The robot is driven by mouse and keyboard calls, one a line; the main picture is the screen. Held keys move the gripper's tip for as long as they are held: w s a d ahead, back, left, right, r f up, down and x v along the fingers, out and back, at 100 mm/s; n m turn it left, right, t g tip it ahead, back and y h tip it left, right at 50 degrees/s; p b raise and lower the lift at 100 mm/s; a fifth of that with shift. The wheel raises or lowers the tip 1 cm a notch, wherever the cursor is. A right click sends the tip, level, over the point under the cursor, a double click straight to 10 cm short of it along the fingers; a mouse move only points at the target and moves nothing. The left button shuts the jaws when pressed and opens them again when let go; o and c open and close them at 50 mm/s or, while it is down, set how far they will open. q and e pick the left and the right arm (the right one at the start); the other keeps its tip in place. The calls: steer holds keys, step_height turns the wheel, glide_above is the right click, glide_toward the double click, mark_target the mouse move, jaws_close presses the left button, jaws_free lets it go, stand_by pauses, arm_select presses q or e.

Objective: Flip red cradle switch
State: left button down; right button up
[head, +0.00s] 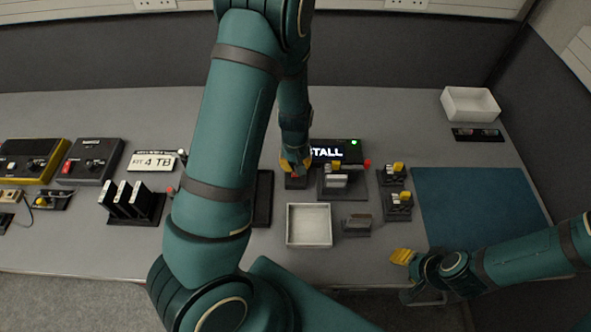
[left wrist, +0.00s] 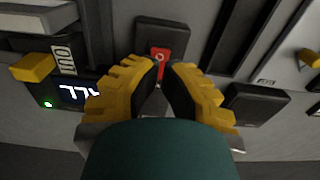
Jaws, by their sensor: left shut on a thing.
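The red cradle switch (left wrist: 158,62) sits on a small dark base (left wrist: 162,35), upright between my left fingertips in the left wrist view. My left gripper (left wrist: 162,72) has yellow fingers and is shut on the switch, its tips close around the red part. In the head view my left gripper (head: 296,164) reaches down to the dark switch base (head: 296,183), which it partly covers. My right gripper (head: 403,257) is over the front edge of the table, away from the switch; its finger gap cannot be made out.
A display reading "STALL" (head: 328,153), partly hidden, has a green light. A dark stand (head: 342,191) is in front of it. A white tray (head: 309,226) lies nearer the front. A blue mat (head: 475,208) is clear at the right. My left arm hides the middle left.

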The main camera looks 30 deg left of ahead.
mark_target(294, 176)
arm_select(q)
steer(key=shift+f+b, duration=0.7)
steer(key=shift+f, duration=0.15)
arm_select(e)
steer(key=shift+f, duration=0.7)
